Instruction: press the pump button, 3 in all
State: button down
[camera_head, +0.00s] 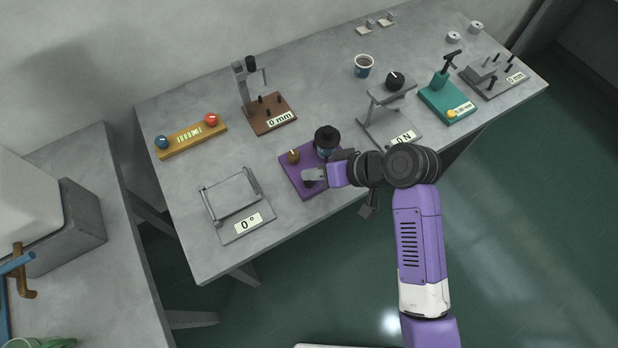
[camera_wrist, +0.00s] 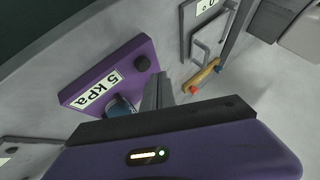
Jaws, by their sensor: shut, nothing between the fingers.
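The purple pump plate (camera_head: 290,177) lies at the table's front middle in the head view. I cannot tell for sure which knob is the pump button.
An angle frame (camera_head: 240,226) stands left of the plate. A yellow bar with blue and red balls (camera_head: 190,138) and a brown 0 mm stand (camera_head: 272,114) lie behind. A 0 N press (camera_head: 390,128) is to the right, with a teal lever base (camera_head: 440,103) beyond.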

aim_at(313, 183)
jog(key=shift+r+p, duration=1.95)
jog(key=shift+r, duration=0.4)
jog(key=shift+f, duration=0.1)
jog(key=shift+d, duration=0.15)
dwell(0.5)
